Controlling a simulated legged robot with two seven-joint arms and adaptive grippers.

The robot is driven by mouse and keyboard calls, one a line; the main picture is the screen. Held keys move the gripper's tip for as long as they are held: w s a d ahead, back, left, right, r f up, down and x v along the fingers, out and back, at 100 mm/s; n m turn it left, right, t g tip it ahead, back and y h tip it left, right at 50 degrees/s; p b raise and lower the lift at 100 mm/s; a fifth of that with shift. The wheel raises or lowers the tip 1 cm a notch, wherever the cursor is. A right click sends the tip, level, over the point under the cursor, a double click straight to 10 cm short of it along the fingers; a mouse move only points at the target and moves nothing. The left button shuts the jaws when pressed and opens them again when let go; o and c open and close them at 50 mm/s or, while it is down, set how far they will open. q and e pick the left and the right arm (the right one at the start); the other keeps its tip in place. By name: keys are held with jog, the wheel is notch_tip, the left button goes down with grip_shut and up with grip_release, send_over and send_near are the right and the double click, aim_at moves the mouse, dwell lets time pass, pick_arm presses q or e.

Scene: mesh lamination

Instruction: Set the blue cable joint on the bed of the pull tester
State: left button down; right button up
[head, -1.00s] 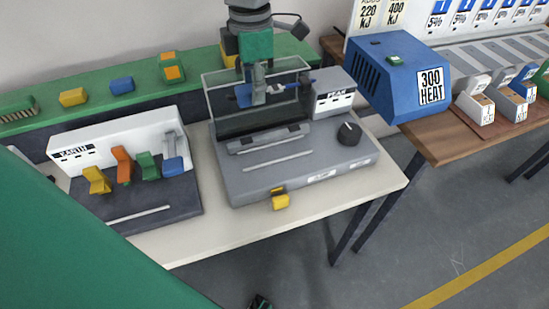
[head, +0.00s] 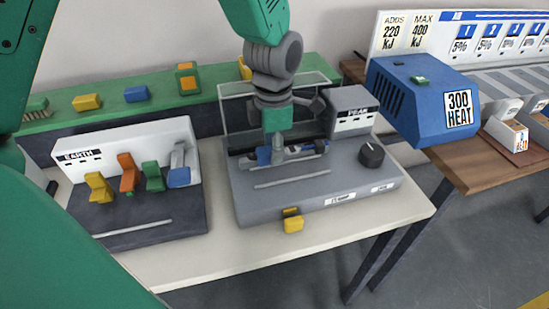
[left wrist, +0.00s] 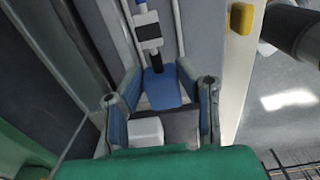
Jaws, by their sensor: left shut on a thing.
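The pull tester (head: 317,196) is a grey machine with a clear shield behind its bed, a dark knob and a PEAK box at its right. My left gripper (head: 278,156) comes down from above, over the bed in front of the shield. It is shut on the blue cable joint (head: 264,156), which lies crosswise low at the bed's clamp bar. The gripper hides the joint's middle, and I cannot tell whether the joint touches the bed. In the left wrist view the blue joint (left wrist: 160,88) sits between the fingers, with a dark and white cable part beyond. My right gripper is not in view.
The EARTH stand (head: 125,148) with coloured levers is left of the tester. A yellow block (head: 293,225) is at the tester's front edge. The blue 300 HEAT box (head: 421,98) stands at right. A green shelf (head: 112,114) runs behind. The white table front (head: 220,262) is clear.

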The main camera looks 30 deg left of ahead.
pick_arm(q)
jog(key=shift+f, duration=0.85)
jog(key=shift+w+f, duration=0.1)
jog(key=shift+f, duration=0.3)
jog(key=shift+f, duration=0.55)
jog(key=c, duration=1.2)
grip_release()
jog(key=shift+o, duration=0.2)
